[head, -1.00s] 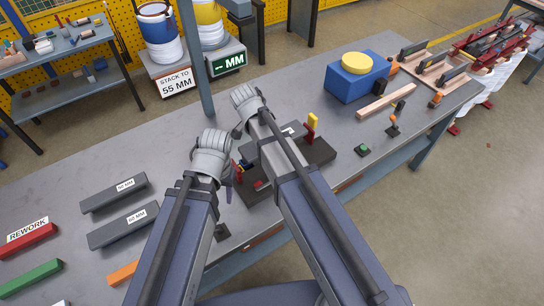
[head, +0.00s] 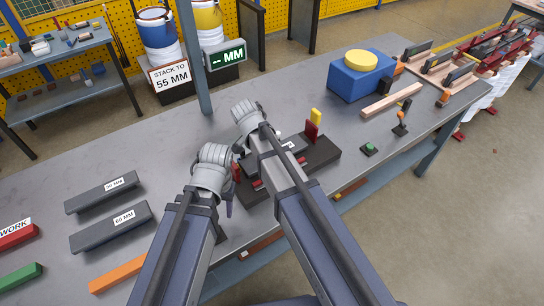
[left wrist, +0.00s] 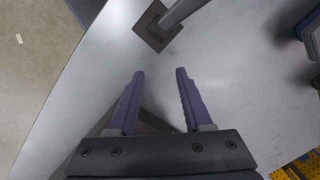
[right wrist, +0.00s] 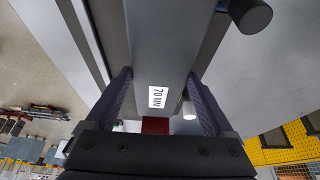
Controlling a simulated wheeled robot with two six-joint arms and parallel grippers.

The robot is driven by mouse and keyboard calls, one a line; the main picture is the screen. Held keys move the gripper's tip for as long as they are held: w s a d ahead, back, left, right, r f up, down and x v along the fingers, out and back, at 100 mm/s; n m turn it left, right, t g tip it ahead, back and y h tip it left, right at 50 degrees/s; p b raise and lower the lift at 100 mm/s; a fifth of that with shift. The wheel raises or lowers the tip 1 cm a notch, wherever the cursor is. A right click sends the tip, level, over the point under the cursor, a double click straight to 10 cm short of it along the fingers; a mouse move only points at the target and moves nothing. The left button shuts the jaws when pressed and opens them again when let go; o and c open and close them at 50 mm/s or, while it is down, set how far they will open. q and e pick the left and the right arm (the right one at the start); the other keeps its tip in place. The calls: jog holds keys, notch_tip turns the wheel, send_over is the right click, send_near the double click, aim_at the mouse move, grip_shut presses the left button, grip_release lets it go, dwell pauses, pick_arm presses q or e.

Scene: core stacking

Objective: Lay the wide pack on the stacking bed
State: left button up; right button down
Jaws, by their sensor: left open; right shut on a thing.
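The wide pack, a grey block labelled 70 MM (right wrist: 160,50), fills the space between the fingers of my right gripper (right wrist: 159,73) in the right wrist view. In the head view its white label shows just beside my right forearm, over the stacking bed (head: 322,154). The bed is a dark block with a red post and yellow tip (head: 314,122). My arm hides much of the bed, so I cannot tell whether the pack touches it. My left gripper (left wrist: 160,72) is open and empty above the grey bench; in the head view it is left of the bed.
Two grey packs lie at left, marked 50 MM (head: 88,196) and 60 MM (head: 98,232). An orange bar (head: 117,273) lies nearer. A blue box with a yellow knob (head: 350,85) stands at back right. A grey post (head: 194,60) rises behind my arms.

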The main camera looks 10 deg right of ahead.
pick_arm(q)
jog(key=shift+f, duration=0.2)
pick_arm(e)
jog(key=shift+f, duration=0.2)
pick_arm(q)
jog(key=shift+f, duration=0.2)
pick_arm(e)
jog(key=shift+f, duration=0.2)
grip_release()
jog(key=shift+r, duration=0.1)
pick_arm(q)
jog(key=shift+r, duration=0.25)
pick_arm(e)
jog(key=shift+r, duration=0.15)
pick_arm(q)
notch_tip(320, 180, up, 11)
jog(key=p, duration=1.1)
pick_arm(e)
jog(key=v, duration=1.2)
